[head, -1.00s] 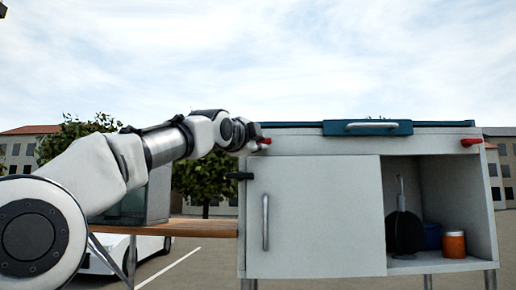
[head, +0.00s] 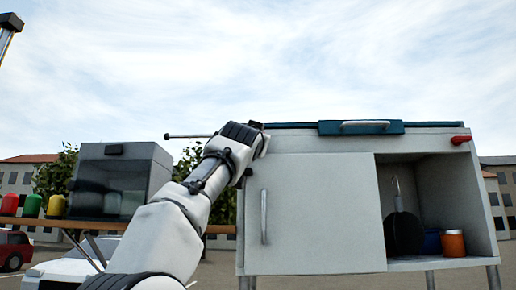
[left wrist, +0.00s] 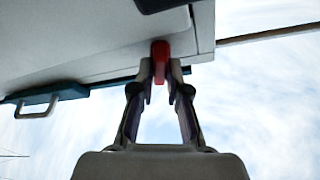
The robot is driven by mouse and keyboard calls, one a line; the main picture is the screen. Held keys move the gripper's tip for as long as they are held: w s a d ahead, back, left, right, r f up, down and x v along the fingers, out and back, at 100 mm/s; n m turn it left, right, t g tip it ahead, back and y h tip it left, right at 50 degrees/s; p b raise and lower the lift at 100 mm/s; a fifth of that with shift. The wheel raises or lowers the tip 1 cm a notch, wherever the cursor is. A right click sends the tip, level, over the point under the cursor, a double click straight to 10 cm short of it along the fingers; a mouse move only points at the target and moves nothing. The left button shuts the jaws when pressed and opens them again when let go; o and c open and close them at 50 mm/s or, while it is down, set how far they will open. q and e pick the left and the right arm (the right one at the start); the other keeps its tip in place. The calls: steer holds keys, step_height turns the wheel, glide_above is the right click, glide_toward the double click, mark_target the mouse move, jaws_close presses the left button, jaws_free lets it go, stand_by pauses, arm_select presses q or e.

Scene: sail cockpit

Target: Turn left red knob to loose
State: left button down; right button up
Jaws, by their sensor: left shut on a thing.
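The left red knob (left wrist: 160,58) shows in the left wrist view, on the front of the pale cabinet near its corner. The fingertips of my left gripper (left wrist: 161,72) are on both sides of it, shut on it. In the head view, my left arm reaches up to the cabinet's upper left corner, and its hand hides this knob. The right red knob (head: 461,139) is in plain view at the cabinet's upper right. My right gripper is in neither view.
The cabinet (head: 310,215) has a sliding door with a vertical handle (head: 264,216). Its open right side holds an orange jar (head: 453,243) and other items. A blue lid with a handle (head: 361,127) is on top. A glass-fronted box (head: 118,185) and coloured bottles (head: 33,206) stand left.

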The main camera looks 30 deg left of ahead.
arm_select(q)
steer(key=shift+d+n+g+y, duration=0.1)
steer(key=shift+n+g+y, duration=0.2)
steer(key=shift+n+y, duration=0.95)
steer(key=shift+n+g+y, duration=0.3)
steer(key=shift+n+y, duration=0.15)
steer(key=shift+n, duration=1.5)
steer(key=c, duration=1.4)
jaws_free()
steer(key=shift+w, duration=0.1)
steer(key=shift+c, duration=0.2)
steer(key=shift+w+f, duration=0.15)
